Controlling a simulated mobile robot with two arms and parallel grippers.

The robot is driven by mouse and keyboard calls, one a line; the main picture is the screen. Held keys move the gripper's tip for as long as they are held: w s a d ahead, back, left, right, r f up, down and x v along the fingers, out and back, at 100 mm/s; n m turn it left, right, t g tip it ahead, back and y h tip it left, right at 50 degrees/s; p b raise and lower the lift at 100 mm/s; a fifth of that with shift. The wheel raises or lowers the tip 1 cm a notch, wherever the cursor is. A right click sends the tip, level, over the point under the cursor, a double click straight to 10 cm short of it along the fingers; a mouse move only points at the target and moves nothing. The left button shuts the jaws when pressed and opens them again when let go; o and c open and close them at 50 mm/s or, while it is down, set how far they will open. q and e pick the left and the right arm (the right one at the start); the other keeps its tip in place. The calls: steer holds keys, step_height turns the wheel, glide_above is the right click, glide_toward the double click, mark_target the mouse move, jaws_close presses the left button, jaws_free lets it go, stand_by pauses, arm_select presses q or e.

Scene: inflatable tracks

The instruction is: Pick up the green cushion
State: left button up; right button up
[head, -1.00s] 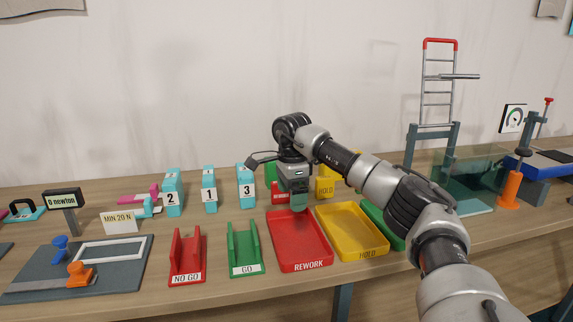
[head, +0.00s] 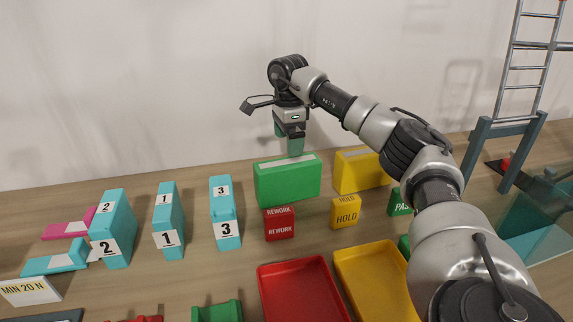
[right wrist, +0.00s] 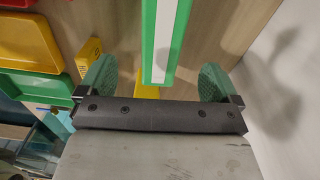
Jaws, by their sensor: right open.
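The green cushion (head: 287,182) is a block with a pale strip along its top. It stands at the back of the table near the wall. My right gripper (head: 290,148) is open and points down above it, with a fingertip overlapping its top edge in the head view. In the right wrist view the cushion (right wrist: 163,40) lies between the two green fingers of the right gripper (right wrist: 155,80), with a gap on each side. Its depth between the fingers is hard to tell. My left gripper is not in view.
A yellow cushion (head: 361,171) stands just right of the green one. In front are a red REWORK block (head: 279,224) and a yellow HOLD block (head: 345,211). Numbered blue blocks (head: 168,215) stand left. Red (head: 300,290) and yellow (head: 375,285) trays lie nearer.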

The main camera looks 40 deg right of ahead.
mark_target(288, 162)
steer(key=shift+w+d+f, duration=0.15)
steer(key=shift+w+f, duration=0.05)
steer(key=shift+f, duration=0.1)
steer(key=f, duration=0.4)
steer(key=shift+s+f, duration=0.1)
steer(key=shift+s, duration=0.1)
step_height(288, 162, down, 6)
steer(key=shift+w+r+p, duration=0.1)
steer(key=shift+p, duration=0.25)
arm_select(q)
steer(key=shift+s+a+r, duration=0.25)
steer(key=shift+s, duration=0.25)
arm_select(e)
steer(key=shift+c, duration=0.2)
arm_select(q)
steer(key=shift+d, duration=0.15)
arm_select(e)
steer(key=shift+r, duration=0.1)
steer(key=c, duration=1.1)
